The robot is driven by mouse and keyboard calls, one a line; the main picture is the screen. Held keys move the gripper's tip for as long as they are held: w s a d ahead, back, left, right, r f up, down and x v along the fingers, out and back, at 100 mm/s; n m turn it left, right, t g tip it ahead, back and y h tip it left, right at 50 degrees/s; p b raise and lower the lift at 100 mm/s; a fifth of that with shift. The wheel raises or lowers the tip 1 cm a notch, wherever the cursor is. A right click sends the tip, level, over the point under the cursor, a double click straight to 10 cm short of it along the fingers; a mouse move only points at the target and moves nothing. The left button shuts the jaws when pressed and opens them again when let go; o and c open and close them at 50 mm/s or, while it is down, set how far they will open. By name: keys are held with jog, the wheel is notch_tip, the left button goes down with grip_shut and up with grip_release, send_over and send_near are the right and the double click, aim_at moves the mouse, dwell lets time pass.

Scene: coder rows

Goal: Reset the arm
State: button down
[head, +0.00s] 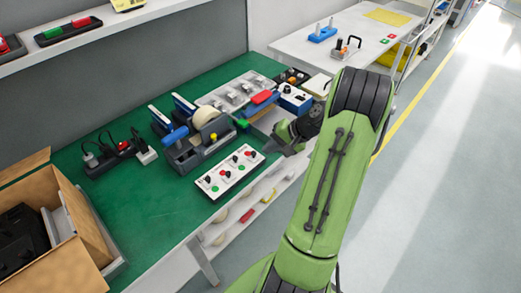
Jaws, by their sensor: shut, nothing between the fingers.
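My green arm (327,185) rises from the bottom of the head view and bends over toward the workbench. My gripper (287,150) is small and dark near the bench's right front edge, to the right of the tape dispenser. It is shut and holds nothing. Part of the wrist and whatever lies behind the arm is hidden.
The green-topped bench (140,218) carries a tape dispenser (200,135), a white button panel (229,171), a power strip (120,150) and an open cardboard box (65,265). A white table (345,25) stands behind. The floor at right (450,180) is clear.

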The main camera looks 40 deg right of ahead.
jog(key=shift+v, duration=1.2)
jog(key=w+a+r+n+g+h+p, duration=0.1)
jog(key=a+r+n+g+h+p, duration=0.35)
jog(key=a+r, duration=1.1)
jog(key=s+a+r+n+t, duration=0.1)
jog(key=s+a+r+n, duration=0.2)
jog(key=s+a, duration=0.3)
jog(key=s+a+r+n+t+p, duration=0.1)
jog(key=s+a+r+n+t, duration=0.1)
jog(key=s+a, duration=0.4)
jog(key=s+r+n, duration=0.1)
jog(key=s+n, duration=0.1)
jog(key=shift+s+a+n+p, duration=0.3)
jog(key=shift+s+a+n, duration=0.05)
jog(key=shift+r+y, duration=0.2)
jog(key=shift+y, duration=0.05)
